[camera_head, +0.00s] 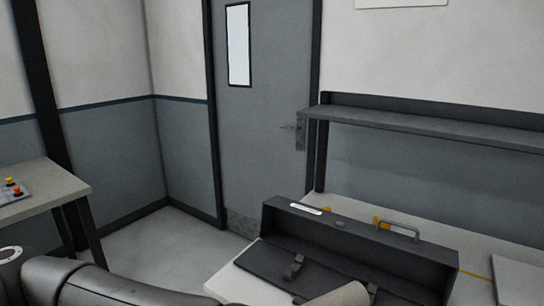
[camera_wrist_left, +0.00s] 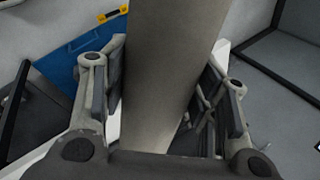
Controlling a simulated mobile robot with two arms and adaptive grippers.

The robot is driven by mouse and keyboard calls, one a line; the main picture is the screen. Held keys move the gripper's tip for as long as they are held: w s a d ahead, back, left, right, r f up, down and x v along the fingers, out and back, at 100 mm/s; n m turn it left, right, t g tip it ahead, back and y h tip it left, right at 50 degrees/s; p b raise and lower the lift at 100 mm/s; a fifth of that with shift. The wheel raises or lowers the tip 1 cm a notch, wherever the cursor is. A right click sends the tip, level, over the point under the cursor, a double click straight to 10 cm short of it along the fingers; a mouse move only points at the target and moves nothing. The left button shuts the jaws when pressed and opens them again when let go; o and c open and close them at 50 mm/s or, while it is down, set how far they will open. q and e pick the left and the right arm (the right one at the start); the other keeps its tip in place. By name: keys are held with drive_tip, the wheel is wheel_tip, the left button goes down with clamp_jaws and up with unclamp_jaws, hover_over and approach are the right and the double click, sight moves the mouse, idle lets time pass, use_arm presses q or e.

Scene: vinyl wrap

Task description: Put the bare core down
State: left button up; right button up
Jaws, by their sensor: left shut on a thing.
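The bare core is a plain grey-beige tube (camera_wrist_left: 175,70) that runs up through the middle of the left wrist view. My left gripper (camera_wrist_left: 165,85) is shut on it, with one finger on each side. In the head view a pale tube end (camera_head: 343,295), likely the same core, shows at the bottom edge in front of the dark open machine (camera_head: 350,245). Most of it is cut off there. The left gripper itself is not clear in the head view, and my right gripper is not in view.
The dark machine with a handle stands on a pale bench (camera_head: 235,285) below a dark shelf (camera_head: 430,128). A table (camera_head: 40,190) with a button box is at the left. A grey door (camera_head: 265,120) stands behind open floor (camera_head: 190,240). A blue panel (camera_wrist_left: 75,50) shows in the wrist view.

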use_arm(q)
drive_tip(key=s+a+n+g+y, duration=0.1)
drive_tip(key=a+n, duration=0.2)
drive_tip(key=n, duration=0.1)
drive_tip(key=s+a+f+n+g+y, duration=0.1)
drive_tip(key=a+n+g, duration=0.1)
drive_tip(key=a+n, duration=0.1)
drive_tip(key=s+a+f+n+g+y, duration=0.1)
drive_tip(key=a+n, duration=0.2)
drive_tip(key=n, duration=0.1)
drive_tip(key=shift+s+a+f+n, duration=0.25)
drive_tip(key=shift+s+a+n, duration=0.05)
drive_tip(key=shift+s, duration=0.1)
drive_tip(key=shift+s+a+n+g, duration=0.25)
drive_tip(key=shift+a+n+g, duration=0.25)
drive_tip(key=shift+n, duration=0.1)
drive_tip(key=shift+d, duration=0.1)
